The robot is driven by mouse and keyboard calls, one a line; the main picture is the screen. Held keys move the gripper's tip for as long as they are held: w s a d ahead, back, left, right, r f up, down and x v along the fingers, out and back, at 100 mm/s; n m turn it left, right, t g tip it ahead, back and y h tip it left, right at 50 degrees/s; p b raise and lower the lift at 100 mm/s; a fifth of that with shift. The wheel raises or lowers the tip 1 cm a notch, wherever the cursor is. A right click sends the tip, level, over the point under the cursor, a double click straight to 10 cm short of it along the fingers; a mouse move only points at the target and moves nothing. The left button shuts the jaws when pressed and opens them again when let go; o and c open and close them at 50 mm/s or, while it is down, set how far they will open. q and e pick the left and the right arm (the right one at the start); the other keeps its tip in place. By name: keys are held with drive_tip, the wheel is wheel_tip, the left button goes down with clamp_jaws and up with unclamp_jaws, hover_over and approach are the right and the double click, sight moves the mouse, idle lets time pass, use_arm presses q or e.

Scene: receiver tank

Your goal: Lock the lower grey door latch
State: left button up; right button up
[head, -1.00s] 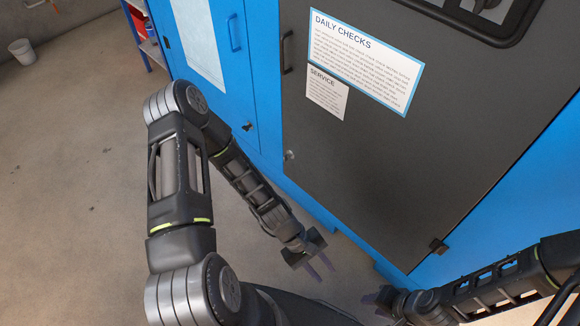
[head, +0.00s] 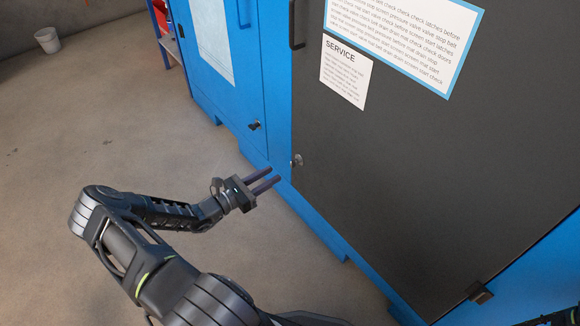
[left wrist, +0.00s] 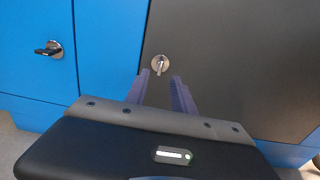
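The grey door (head: 400,150) is closed in its blue frame. Its lower latch (head: 297,161), a small silver piece on a round base, sits near the door's lower left edge. In the left wrist view the latch (left wrist: 160,64) has its handle pointing roughly down. My left gripper (head: 275,175) is open and empty, just left of and below the latch in the head view, with its fingers toward the cabinet. In the left wrist view the latch shows just beyond and between the fingertips (left wrist: 160,76), apparently apart from them. My right gripper is out of view.
A blue door (head: 215,60) to the left has its own dark latch (head: 255,125). A black handle (head: 297,24) is higher on the grey door, beside a service sheet (head: 345,72). A hinge (head: 480,292) is at lower right. Floor at left is clear; a bucket (head: 47,40) stands far back.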

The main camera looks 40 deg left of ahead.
sight(291, 164)
use_arm(q)
drive_tip(key=shift+w, duration=0.1)
drive_tip(key=b+x, duration=0.2)
drive_tip(key=x, duration=0.4)
drive_tip(key=shift+w+d+f, duration=0.15)
drive_tip(key=shift+w+d, duration=0.05)
drive_tip(key=shift+w, duration=0.05)
drive_tip(key=shift+w+d+b, duration=0.15)
drive_tip(key=shift+w+b, duration=0.2)
drive_tip(key=shift+w, duration=0.2)
clamp_jaws()
